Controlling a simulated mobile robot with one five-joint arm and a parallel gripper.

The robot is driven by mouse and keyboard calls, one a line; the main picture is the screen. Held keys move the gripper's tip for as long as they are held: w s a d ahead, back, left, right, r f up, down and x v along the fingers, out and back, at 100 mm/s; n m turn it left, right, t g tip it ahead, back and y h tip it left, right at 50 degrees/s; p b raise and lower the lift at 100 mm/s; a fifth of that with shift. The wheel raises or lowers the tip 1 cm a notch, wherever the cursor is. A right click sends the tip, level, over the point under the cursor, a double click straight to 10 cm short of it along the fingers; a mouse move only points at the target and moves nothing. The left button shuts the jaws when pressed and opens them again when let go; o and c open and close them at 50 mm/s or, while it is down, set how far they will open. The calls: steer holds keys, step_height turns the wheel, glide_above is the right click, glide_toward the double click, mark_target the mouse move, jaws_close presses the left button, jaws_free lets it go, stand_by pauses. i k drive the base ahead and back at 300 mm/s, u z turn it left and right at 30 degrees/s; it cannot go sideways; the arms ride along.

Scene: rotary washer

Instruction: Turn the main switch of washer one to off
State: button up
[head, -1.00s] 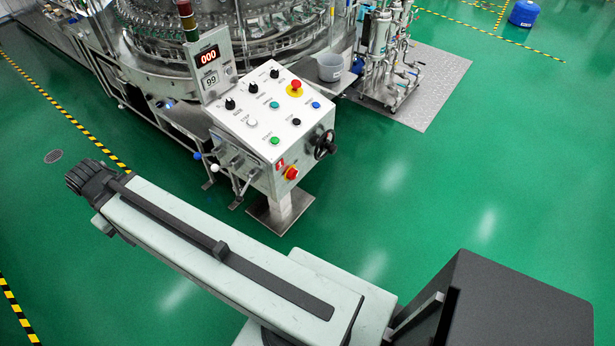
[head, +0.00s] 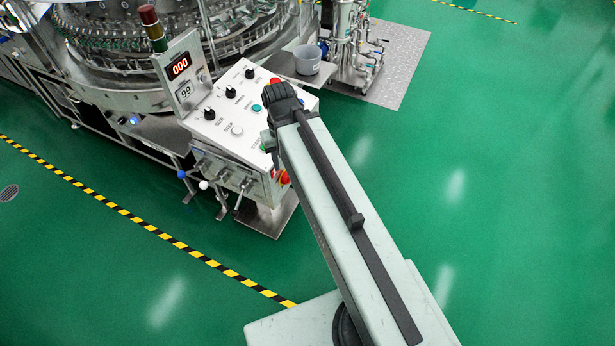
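The washer's control console (head: 222,118) stands ahead, with a sloped white panel of knobs and buttons. A red and yellow rotary switch (head: 284,178) sits low on its right side face and looks like the main switch. My arm partly covers it, and its setting is too small to tell. My gripper (head: 279,97), the dark end of my arm, appears over the right part of the panel in the picture. Whether it touches anything, I cannot tell. Its fingers do not show clearly. The black handwheel on the console's right side is hidden behind my arm.
The display post (head: 180,75) reads 000 and 99, with a signal light (head: 152,28) behind it. Levers with blue and white knobs (head: 203,184) stick out at the console's front. A grey bucket (head: 307,60) stands behind. Green floor (head: 520,170) is open to the right.

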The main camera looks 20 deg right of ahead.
mark_target(286, 179)
steer(key=z, duration=0.2)
steer(key=i, duration=1)
steer(key=u, duration=0.1)
